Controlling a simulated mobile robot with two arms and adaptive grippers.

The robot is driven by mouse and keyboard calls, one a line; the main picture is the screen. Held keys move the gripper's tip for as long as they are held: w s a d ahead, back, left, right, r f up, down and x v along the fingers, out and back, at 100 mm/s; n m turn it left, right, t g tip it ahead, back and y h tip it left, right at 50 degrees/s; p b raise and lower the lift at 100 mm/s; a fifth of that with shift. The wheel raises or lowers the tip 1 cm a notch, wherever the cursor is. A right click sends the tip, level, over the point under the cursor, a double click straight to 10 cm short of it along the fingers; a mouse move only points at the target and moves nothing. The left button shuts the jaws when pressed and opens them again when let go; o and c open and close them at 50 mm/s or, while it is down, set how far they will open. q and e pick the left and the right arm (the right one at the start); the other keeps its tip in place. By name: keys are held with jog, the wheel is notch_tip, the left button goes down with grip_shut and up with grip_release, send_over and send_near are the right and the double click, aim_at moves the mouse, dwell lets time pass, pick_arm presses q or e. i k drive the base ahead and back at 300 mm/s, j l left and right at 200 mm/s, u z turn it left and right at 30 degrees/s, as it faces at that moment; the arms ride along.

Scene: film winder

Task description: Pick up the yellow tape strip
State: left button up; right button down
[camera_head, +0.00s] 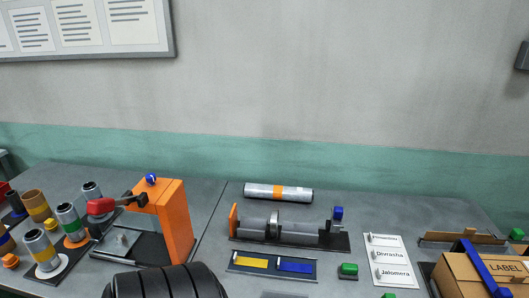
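The yellow tape strip (251,262) lies flat in the left part of a dark, shallow holder (272,276) on the grey table. A blue strip (296,267) lies beside it in the right part of the same holder. Neither of my grippers is seen in the head view, so their state does not show.
The winder (290,231) stands just behind the holder, with a silver roll (278,192) behind it. An orange press (174,215) and several spools stand left. A green button (349,269), label card (391,261) and cardboard box (458,278) are right. A black ribbed shape fills the bottom left.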

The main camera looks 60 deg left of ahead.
aim_at(252, 262)
jog(key=u, duration=2.1)
